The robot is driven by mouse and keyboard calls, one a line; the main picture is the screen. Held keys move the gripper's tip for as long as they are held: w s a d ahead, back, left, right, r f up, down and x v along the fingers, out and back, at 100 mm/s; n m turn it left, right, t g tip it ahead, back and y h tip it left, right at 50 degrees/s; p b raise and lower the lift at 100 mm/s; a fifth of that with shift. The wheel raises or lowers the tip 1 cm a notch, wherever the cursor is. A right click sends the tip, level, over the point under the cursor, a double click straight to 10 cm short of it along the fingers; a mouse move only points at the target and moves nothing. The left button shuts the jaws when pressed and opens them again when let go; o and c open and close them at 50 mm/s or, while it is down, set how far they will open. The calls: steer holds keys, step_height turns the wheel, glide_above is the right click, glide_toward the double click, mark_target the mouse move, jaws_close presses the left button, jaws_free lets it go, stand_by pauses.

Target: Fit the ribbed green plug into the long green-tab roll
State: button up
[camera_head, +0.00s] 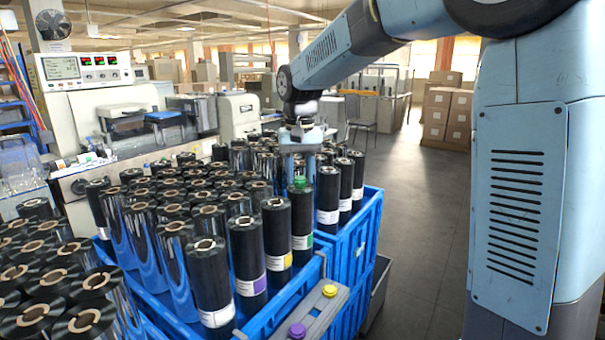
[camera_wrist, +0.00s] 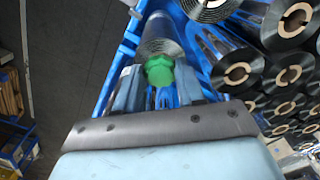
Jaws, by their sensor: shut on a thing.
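The green plug (camera_head: 300,182) is at the top end of a tall black roll (camera_head: 301,217) whose white label carries a green tab. My gripper (camera_head: 298,168) points down over that roll and is shut on the plug. In the wrist view the plug (camera_wrist: 160,71) sits between the two fingers, roughly in line with the roll (camera_wrist: 158,30) beyond it. Its ribs are hard to make out. The plug covers the roll's core opening. I cannot tell whether it is in the core or only resting on or just above it.
Tightly packed black rolls stand around it in blue crates (camera_head: 362,240), including rolls with yellow and purple tabs. A grey holder (camera_head: 318,311) in front bears a yellow plug (camera_head: 329,291) and a purple plug (camera_head: 297,331). The floor (camera_head: 425,210) on the right is clear.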

mark_target(300, 178)
steer(key=shift+f, duration=0.4)
steer(key=o, duration=0.7)
steer(key=shift+w+r, duration=0.1)
steer(key=shift+r, duration=5.35)
steer(key=shift+d, duration=0.1)
